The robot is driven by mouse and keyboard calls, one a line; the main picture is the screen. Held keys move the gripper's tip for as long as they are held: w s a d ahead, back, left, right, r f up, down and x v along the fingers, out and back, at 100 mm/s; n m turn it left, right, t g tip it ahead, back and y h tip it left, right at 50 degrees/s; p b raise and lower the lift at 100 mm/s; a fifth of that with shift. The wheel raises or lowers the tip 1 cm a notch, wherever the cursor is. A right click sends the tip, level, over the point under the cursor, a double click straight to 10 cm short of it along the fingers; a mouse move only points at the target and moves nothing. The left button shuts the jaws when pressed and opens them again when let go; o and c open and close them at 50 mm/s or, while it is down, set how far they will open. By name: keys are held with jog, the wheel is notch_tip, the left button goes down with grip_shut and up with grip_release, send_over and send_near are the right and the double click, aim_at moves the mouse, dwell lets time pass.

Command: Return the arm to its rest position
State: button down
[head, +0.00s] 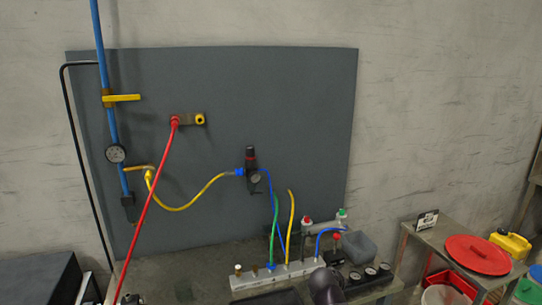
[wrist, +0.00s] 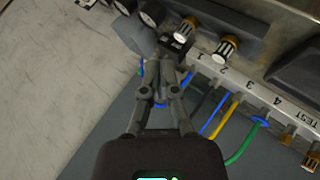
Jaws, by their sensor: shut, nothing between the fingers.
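My gripper (wrist: 164,72) shows in the wrist view with its two fingers together and nothing between them. It points toward the grey valve manifold (wrist: 255,85), which carries the marks 1 to 4 and TEST. The fingertips overlap dark fittings near the manifold's end in the picture; I cannot tell whether they touch. In the head view the manifold (head: 277,273) stands on the bench below the grey panel. A dark rounded shape at the bottom edge, in front of the manifold's right end, seems to be part of my arm; the gripper itself is not clear there.
Blue, green and yellow hoses (head: 291,225) rise from the manifold. A red hose (head: 150,200) hangs across the panel (head: 220,110). Small gauges (head: 371,272) sit right of the manifold. A side table (head: 425,238) with a red lid (head: 477,254) stands at the right.

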jog(key=s+a+f+m+g+y, duration=0.1)
jog(key=s+a+f+g+y, duration=0.1)
jog(key=s+f+g+y, duration=0.1)
jog(key=s+a+f+m+g+y, duration=0.2)
jog(key=s+g, duration=0.3)
jog(key=s, duration=0.3)
jog(key=shift+s+a+f+m+y, duration=0.25)
jog(key=shift+f+y, duration=0.25)
jog(key=shift+f, duration=0.3)
jog(key=c, duration=1.3)
grip_release()
jog(key=o, duration=0.3)
jog(key=shift+w, duration=0.15)
jog(key=shift+o, duration=1.2)
jog(key=shift+w+a, duration=0.1)
jog(key=shift+w, duration=0.05)
jog(key=w+a+r+m+t+y, duration=0.1)
jog(key=w+a+r+t+y, duration=0.3)
jog(key=w+a, duration=0.4)
jog(key=w+a+r+m+t+y, duration=0.1)
jog(key=w+a+r+t+y, duration=0.25)
jog(key=w+a, duration=0.45)
jog(key=w+r+m+t, duration=0.4)
jog(key=w+r+m, duration=0.1)
jog(key=w, duration=0.3)
jog(key=w+r+m+t, duration=0.5)
jog(key=w+r+m, duration=0.1)
jog(key=w, duration=0.3)
jog(key=shift+d+r, duration=0.15)
jog(key=shift+w, duration=0.2)
